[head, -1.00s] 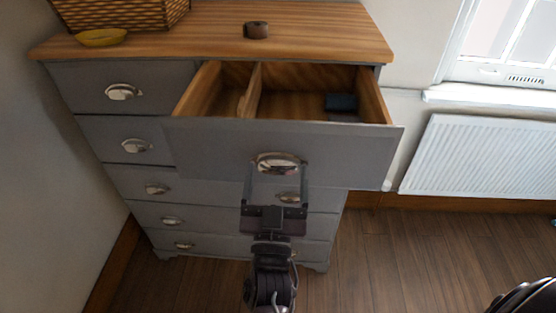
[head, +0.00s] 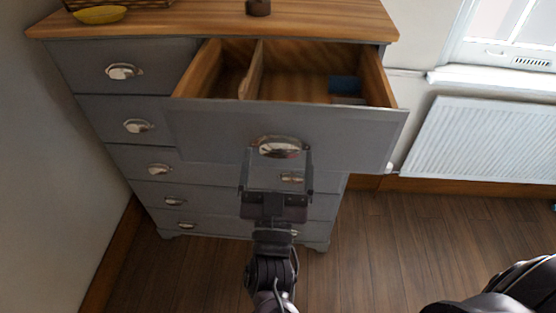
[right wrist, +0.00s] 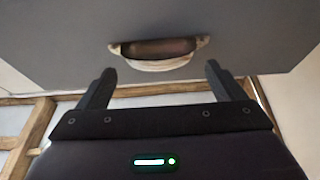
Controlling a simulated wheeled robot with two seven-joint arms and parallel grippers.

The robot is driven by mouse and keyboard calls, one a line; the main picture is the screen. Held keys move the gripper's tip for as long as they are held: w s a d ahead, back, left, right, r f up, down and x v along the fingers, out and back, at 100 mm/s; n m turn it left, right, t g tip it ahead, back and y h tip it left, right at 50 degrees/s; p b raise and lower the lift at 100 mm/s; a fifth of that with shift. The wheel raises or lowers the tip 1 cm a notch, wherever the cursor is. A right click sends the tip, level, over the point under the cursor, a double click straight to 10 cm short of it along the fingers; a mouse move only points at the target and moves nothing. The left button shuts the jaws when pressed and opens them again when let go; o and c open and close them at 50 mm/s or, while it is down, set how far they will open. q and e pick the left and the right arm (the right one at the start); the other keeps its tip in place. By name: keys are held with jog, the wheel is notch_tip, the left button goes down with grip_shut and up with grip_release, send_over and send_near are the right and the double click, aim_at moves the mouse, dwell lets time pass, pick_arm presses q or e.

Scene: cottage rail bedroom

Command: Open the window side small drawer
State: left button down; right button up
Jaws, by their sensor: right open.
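The window side small drawer (head: 200,135) is the top right drawer of a grey chest. It stands pulled out, with its wooden inside and a divider showing. A dark blue item (head: 345,84) lies inside at the right. Its metal cup handle (head: 277,147) also shows in the right wrist view (right wrist: 160,52). My right gripper (head: 277,165) is open at the drawer front, just below the handle. In the right wrist view its two fingers (right wrist: 158,85) stand wide apart with nothing between them, and the handle lies beyond them. My left gripper is not in view.
The chest's wooden top (head: 200,20) holds a yellow bowl (head: 100,15) and a small brown object (head: 258,7). The left top drawer (head: 85,65) and the lower drawers are shut. A white radiator (head: 480,142) is under the window at right. The wooden floor (head: 380,250) in front is clear.

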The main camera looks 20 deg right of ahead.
jog(key=v, duration=0.7)
jog(key=shift+s+b, duration=0.2)
jog(key=shift+b, duration=0.2)
jog(key=shift+a+f, duration=0.1)
jog(key=shift+f, duration=0.05)
